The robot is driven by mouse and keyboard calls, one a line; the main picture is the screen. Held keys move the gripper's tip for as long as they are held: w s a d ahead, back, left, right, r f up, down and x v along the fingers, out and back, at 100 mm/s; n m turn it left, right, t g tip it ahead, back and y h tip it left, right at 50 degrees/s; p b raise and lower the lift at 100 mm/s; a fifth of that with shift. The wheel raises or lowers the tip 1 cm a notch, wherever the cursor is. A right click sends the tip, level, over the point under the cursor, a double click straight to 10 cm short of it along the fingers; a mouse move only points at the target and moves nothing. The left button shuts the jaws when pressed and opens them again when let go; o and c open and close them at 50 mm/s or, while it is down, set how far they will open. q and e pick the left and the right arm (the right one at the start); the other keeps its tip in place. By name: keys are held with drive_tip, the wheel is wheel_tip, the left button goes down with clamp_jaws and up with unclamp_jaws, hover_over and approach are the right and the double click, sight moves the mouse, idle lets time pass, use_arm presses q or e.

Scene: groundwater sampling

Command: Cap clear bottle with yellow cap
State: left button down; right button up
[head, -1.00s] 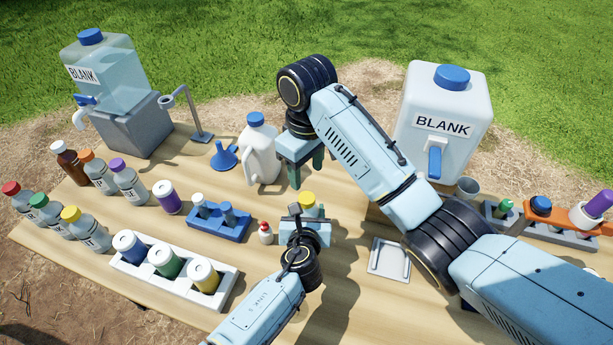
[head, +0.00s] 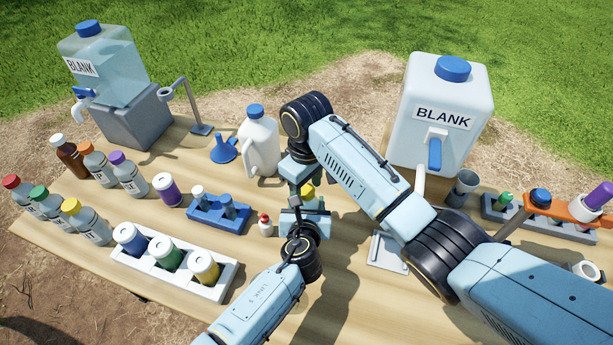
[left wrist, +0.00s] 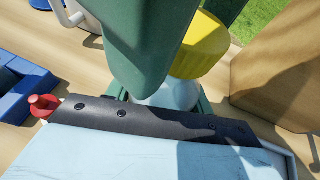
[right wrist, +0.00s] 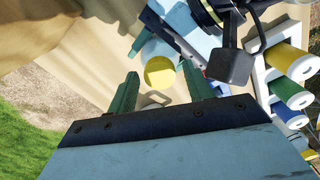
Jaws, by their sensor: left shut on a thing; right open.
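The yellow cap (head: 307,191) sits on top of the clear bottle in the middle of the table. The left wrist view shows the cap (left wrist: 205,45) above the clear bottle (left wrist: 172,95), apparently upright; whether it is screwed down I cannot tell. My left gripper (head: 305,215) is shut on the bottle, low down; its fingers are mostly hidden. My right gripper (right wrist: 160,85) is open above the cap. In the right wrist view the cap (right wrist: 160,72) lies between its two green fingers, with no visible grip. A right finger covers part of the cap in the left wrist view.
A white rack (head: 175,265) holds several jars. A white jug (head: 262,147) and a large BLANK container (head: 445,100) stand behind. A grey tray (head: 386,250) lies right.

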drive_tip(key=c, duration=1.1)
drive_tip(key=o, duration=1.2)
drive_tip(key=shift+c, duration=0.2)
wheel_tip(320, 180, up, 12)
